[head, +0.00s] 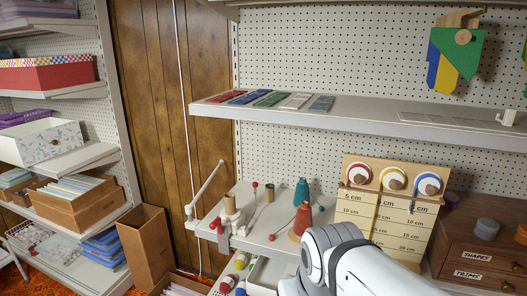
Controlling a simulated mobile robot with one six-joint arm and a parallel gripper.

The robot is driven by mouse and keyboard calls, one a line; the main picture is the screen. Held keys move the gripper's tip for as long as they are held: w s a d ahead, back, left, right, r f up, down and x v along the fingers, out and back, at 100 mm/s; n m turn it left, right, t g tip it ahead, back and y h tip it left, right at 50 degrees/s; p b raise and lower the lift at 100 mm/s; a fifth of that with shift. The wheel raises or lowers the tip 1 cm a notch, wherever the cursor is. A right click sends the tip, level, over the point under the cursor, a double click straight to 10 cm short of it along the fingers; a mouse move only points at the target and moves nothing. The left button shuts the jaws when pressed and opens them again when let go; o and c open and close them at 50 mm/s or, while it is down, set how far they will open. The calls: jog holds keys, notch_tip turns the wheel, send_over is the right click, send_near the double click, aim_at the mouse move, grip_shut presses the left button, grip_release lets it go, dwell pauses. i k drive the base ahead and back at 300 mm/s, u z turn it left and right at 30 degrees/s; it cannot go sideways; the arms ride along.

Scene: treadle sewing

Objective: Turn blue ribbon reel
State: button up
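The blue ribbon reel (428,185) is the rightmost of three reels on a wooden ribbon board at the right. It has a blue and white rim and a brown round knob at its centre. The red reel (359,174) and the yellow reel (393,179) sit to its left. Below the reels, the board (371,212) carries length marks in cm. My white arm rises from the bottom edge, left of and below the board. My gripper is not in view.
Teal and red thread cones (301,216) stand on the lower shelf (263,238) beside my arm. A wooden drawer unit (476,251) with labels is right of the board. A shelf (360,116) with coloured cards runs above the reels.

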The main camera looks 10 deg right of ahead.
aim_at(428, 183)
jog(key=z, duration=1.3)
